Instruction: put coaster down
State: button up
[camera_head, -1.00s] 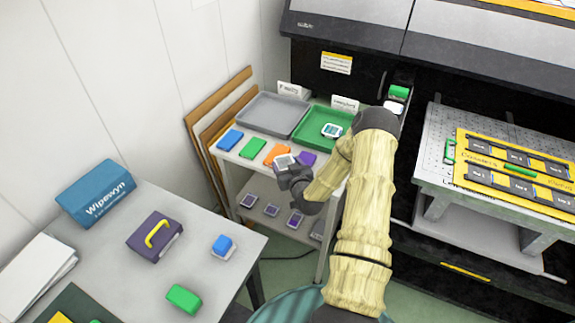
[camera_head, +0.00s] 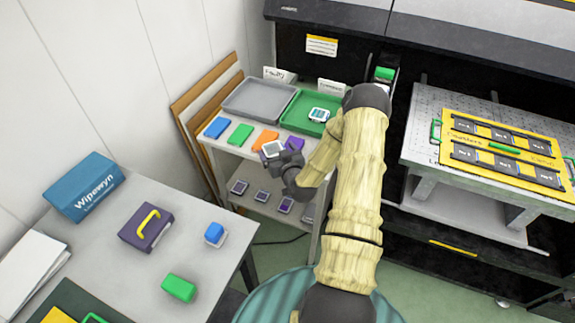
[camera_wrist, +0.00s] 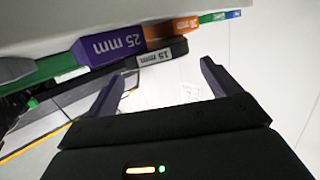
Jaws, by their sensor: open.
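A pale square coaster (camera_head: 272,149) with a grey middle lies at the front edge of the cart top, just in front of the orange block. My gripper (camera_head: 287,159) is beside it, to its lower right, in the head view. In the wrist view my gripper (camera_wrist: 165,82) has its two fingers spread wide, with nothing gripped between them. A dark-edged piece marked 15 mm (camera_wrist: 160,58) shows there just beyond the fingers; it seems to be the coaster.
Blue, green, orange (camera_head: 265,141) and purple (camera_head: 295,145) blocks line the cart top. Behind them are a grey tray (camera_head: 258,98) and a green tray (camera_head: 292,118) holding a white item (camera_head: 320,115). Several small squares lie on the lower shelf (camera_head: 274,203).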

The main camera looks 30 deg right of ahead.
jog(key=b+v, duration=0.2)
jog(key=v, duration=0.8)
jog(key=shift+d, duration=0.1)
jog(key=s+a+r+n+g+y, duration=0.1)
jog(key=a+r+n+g+y, duration=0.15)
jog(key=a+g, duration=0.45)
jog(key=s+a+r+g, duration=0.3)
jog(key=s+a+r, duration=0.1)
jog(key=s, duration=0.3)
jog(key=s+a+r+m+g, duration=0.1)
jog(key=s+a+r+g, duration=0.1)
jog(key=s+a+r, duration=0.3)
jog(key=shift+s+a+r+g, duration=0.15)
jog(key=shift+s+r+g, duration=0.3)
jog(key=shift+s, duration=0.75)
